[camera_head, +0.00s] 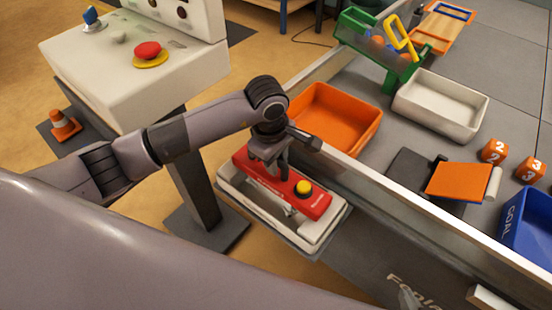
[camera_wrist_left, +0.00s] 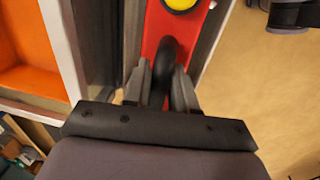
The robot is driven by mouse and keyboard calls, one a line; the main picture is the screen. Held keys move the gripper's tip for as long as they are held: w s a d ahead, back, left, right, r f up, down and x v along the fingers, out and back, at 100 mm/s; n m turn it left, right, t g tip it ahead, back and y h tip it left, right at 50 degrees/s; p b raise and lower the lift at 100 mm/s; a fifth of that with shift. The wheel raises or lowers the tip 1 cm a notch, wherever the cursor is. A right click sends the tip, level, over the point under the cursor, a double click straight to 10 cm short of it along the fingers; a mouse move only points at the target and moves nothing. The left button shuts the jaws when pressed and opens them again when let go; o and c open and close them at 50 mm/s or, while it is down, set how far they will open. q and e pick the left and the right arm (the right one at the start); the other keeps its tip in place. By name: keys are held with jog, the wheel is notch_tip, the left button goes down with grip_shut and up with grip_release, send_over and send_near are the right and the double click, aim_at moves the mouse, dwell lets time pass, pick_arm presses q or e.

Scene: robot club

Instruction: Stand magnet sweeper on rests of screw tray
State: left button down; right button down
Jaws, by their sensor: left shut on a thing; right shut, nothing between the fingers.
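The magnet sweeper is a long red bar (camera_head: 318,206) with a yellow button and a black handle. The screw tray (camera_head: 232,197) is a cream tray on a ledge outside the table wall. My left gripper (camera_head: 277,172) is shut on the sweeper's handle, above the tray. The sweeper lies lengthwise over the tray; the gap beneath it and the rests are mostly hidden, so I cannot tell whether it touches them. The left wrist view shows the fingers around the black handle (camera_wrist_left: 168,60) on the red bar (camera_wrist_left: 160,22). My right gripper is not in view.
A pale wall (camera_head: 395,192) runs between the ledge and the grey table. Beyond it are an orange bin (camera_head: 340,112), a white bin (camera_head: 440,102) and a blue goal bin (camera_head: 528,225). A control console (camera_head: 130,75) with a red button stands at the left.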

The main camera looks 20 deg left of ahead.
pick_arm(q)
jog(key=shift+f, duration=0.25)
jog(key=c, duration=0.9)
grip_release()
jog(key=shift+r, duration=0.1)
jog(key=shift+o, duration=0.3)
